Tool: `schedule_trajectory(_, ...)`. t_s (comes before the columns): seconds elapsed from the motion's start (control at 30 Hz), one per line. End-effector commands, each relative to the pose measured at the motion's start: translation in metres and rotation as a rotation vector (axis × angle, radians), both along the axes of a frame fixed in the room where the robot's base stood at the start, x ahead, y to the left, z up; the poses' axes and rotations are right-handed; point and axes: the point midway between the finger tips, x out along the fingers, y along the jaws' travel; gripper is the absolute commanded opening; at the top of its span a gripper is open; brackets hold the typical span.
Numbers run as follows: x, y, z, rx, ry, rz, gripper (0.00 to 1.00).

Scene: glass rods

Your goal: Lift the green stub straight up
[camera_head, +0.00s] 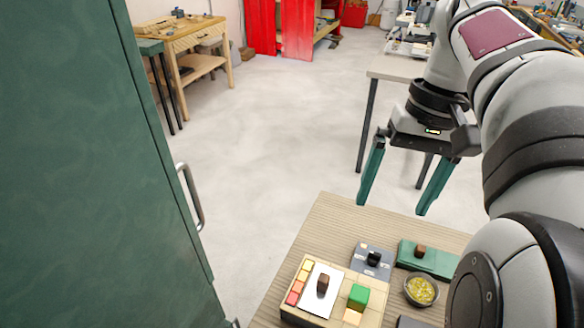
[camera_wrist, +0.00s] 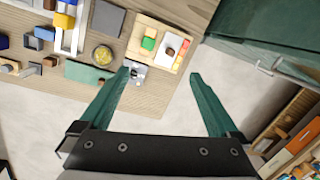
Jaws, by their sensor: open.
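The green stub (camera_head: 358,296) is a small bright green block. It stands on a light wooden board (camera_head: 375,310) on the table, to the right of a white plate that holds a brown block. In the wrist view the green stub (camera_wrist: 148,44) shows beyond my fingertips, clear of both. My gripper (camera_head: 392,205) has two long teal fingers, wide apart with nothing between them. It hangs high above and beyond the table's far edge, well apart from the stub. It also shows in the wrist view (camera_wrist: 160,75).
Red and yellow blocks (camera_head: 298,283) line the board's left side. A grey block with a black knob (camera_head: 374,259), a dark green block (camera_head: 430,259) and a bowl of yellow bits (camera_head: 421,290) stand near the board. A tall green cabinet (camera_head: 90,160) rises at left.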

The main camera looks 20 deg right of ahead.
Motion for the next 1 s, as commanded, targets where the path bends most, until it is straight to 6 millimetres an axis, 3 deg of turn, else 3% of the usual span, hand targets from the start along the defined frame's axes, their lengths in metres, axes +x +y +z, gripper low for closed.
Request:
schedule_trajectory(0.03,0.000,0.000,0.000,0.000,0.000,0.000,0.86)
schedule_trajectory(0.17,0.000,0.000,0.000,0.000,0.000,0.000,0.65)
schedule_trajectory(0.47,0.000,-0.001,-0.005,-0.005,0.012,-0.042,0.65)
schedule_trajectory(0.57,-0.001,-0.006,-0.032,-0.039,0.066,-0.278,0.65)
schedule_trajectory(0.8,-0.006,-0.007,-0.134,-0.142,0.148,-1.276,0.65)
schedule_trajectory(0.9,-0.009,-0.003,-0.161,-0.144,0.145,-1.595,0.65)
schedule_trajectory(1.0,-0.010,0.000,-0.176,-0.135,0.139,-1.788,0.65)
